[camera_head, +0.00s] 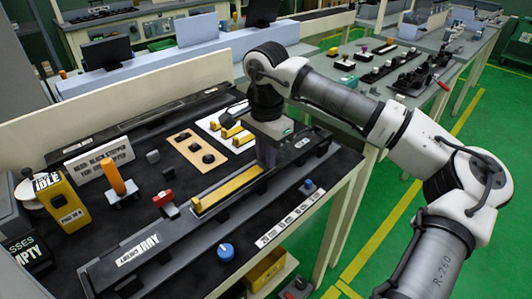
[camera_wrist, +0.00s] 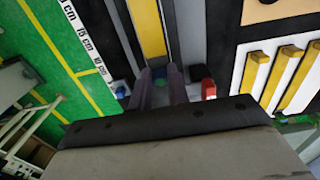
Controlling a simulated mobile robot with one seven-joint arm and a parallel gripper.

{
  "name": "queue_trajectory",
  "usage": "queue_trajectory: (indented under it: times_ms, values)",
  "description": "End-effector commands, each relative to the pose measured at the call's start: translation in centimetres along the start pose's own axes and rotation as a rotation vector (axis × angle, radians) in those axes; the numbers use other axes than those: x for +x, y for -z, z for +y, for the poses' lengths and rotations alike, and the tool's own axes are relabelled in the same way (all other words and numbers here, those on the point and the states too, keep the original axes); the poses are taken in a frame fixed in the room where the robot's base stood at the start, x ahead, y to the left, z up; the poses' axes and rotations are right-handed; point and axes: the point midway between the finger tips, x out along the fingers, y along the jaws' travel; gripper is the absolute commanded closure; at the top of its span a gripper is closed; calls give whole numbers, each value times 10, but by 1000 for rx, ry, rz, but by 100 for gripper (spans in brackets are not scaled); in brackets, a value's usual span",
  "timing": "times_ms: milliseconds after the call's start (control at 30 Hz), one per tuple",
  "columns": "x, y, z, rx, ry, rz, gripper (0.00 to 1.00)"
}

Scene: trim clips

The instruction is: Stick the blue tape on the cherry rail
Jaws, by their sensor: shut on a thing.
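My gripper (camera_head: 268,158) is low over the right end of a long yellow strip (camera_head: 228,188) in a dark channel. A round blue piece (camera_head: 226,251) sits on the bench in front of the channel. A smaller blue knob (camera_head: 308,185) is at the right. I cannot tell whether either is tape. No cherry-coloured rail is clear.
A red block (camera_head: 163,198) sits near the strip's left end. An orange upright piece (camera_head: 115,180) and a yellow dispenser (camera_head: 66,203) stand at the left. Behind the channel are a tan board (camera_head: 186,146) and yellow clips (camera_head: 243,138). A ruler strip (camera_head: 290,215) lines the front edge.

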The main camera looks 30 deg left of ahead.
Motion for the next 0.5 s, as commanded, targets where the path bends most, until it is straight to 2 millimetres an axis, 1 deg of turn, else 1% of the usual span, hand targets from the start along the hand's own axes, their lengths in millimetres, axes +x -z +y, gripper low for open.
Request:
queue_trajectory:
  times_ms: [200,233,400,500]
  values:
    - [0,0,0,0,0,0,100]
    - [0,0,0,0,0,0,80]
    - [0,0,0,0,0,0,58]
    - [0,0,0,0,0,0,57]
